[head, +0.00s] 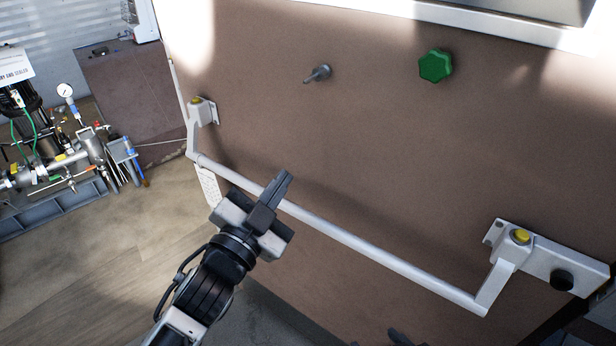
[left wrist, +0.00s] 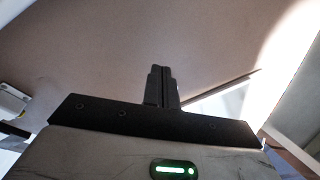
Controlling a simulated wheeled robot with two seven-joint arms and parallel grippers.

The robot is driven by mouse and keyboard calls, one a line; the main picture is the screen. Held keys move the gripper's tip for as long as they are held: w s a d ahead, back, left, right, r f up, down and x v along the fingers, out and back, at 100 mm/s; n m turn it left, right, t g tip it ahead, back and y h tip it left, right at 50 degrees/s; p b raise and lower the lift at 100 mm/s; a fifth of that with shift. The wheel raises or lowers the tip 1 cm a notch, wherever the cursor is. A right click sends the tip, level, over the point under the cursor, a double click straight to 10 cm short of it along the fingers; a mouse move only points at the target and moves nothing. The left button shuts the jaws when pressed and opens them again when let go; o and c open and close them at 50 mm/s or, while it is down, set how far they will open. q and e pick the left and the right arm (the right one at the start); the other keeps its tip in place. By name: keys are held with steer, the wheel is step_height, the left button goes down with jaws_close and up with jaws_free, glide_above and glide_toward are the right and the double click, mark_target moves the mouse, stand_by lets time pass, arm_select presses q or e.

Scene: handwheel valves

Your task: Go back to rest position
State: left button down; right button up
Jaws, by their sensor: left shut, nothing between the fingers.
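My left gripper (head: 284,178) is in the middle of the head view, in front of a brown panel (head: 400,150). Its fingers are together with nothing between them. The shut fingers also show in the left wrist view (left wrist: 162,74), pointing at the plain brown surface. In the head view the gripper overlaps the grey push bar (head: 375,250); I cannot tell whether they touch. A small dark part at the bottom edge (head: 400,338) may be the tip of my right gripper, but too little shows to tell its state.
A green knob (head: 435,66) and a small grey spindle (head: 317,74) stick out of the panel above the bar. The bar's brackets (head: 203,110) carry yellow caps. Pipes and a gauge (head: 65,91) stand at the left. Open floor (head: 90,270) lies at the lower left.

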arm_select(q)
steer(key=s+a+f+n+g+y, duration=0.2)
steer(key=s+a+f+n, duration=0.1)
steer(key=s+f, duration=0.3)
steer(key=s+a+f+n+g+y, duration=0.2)
steer(key=s+a+f, duration=0.4)
steer(key=f, duration=0.5)
steer(key=s+a+f+n+g+y, duration=0.3)
steer(key=s+a+f+n, duration=0.2)
steer(key=f, duration=0.4)
steer(key=shift+s+n+y, duration=0.3)
steer(key=shift+s, duration=0.25)
arm_select(e)
steer(key=f, duration=0.1)
steer(key=d+f, duration=0.1)
steer(key=f, duration=0.1)
steer(key=shift+s+f+h, duration=0.1)
steer(key=shift+s+h, duration=0.1)
steer(key=shift+h, duration=0.1)
